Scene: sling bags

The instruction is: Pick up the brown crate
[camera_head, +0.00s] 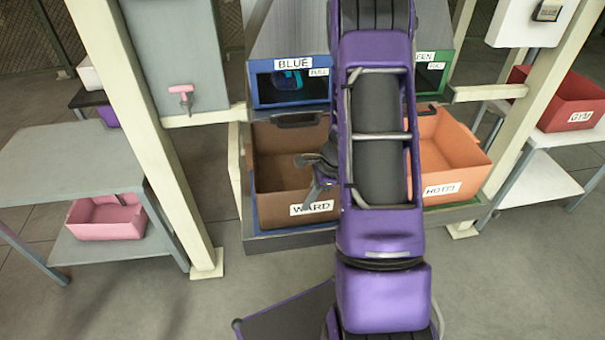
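The brown crate (280,145) stands in the blue-edged left bay of a low unit at the centre. Its front has a white label that reads WARD. It looks empty where I can see inside. My purple arm hides its right side. My dark gripper (310,178) is over the right front part of the crate, close to the front rim above the label. It is small and partly hidden by my arm, so I cannot tell whether its fingers are open or touch the rim.
An orange crate (450,150) stands in the bay to the right. Cream posts (165,150) flank the unit. A grey table (70,160) with a pink crate (105,217) below is at left. A red crate (565,98) sits on a white shelf at right.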

